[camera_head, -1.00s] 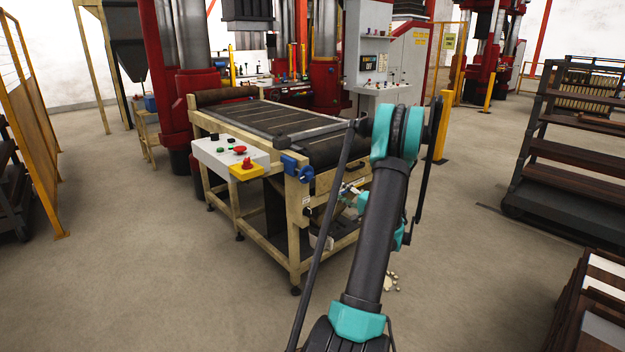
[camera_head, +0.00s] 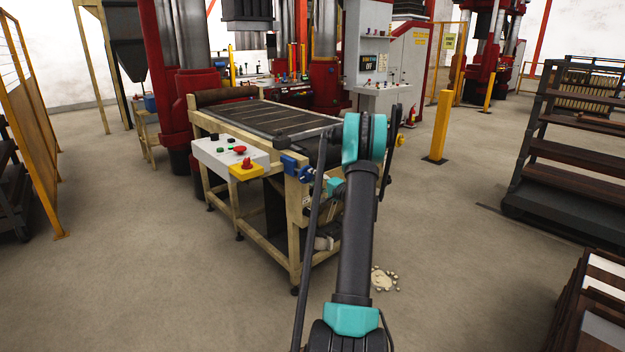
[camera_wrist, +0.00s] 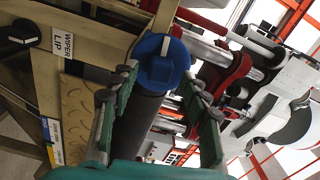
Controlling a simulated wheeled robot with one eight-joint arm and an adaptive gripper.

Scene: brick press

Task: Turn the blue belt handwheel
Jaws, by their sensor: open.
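The blue belt handwheel (camera_wrist: 161,64) shows at the top middle of the wrist view, a round blue disc with a pale slot or bar on its face. In the head view it sits at the near corner of the belt conveyor (camera_head: 265,238), as a blue part (camera_head: 307,174) beside a blue block. My gripper (camera_wrist: 157,82) is open, with one finger low left and the other low right of the handwheel. No grip on it shows, and I cannot tell whether the fingers touch it. In the head view my arm partly hides the conveyor's near end.
A black knob (camera_wrist: 24,31) by a "WIPER LIP" label is left of the handwheel. A control box (camera_head: 230,155) with a red button is on the conveyor's side. A yellow post (camera_head: 440,125) and dark rack (camera_head: 585,150) stand to the right. Floor between is mostly clear.

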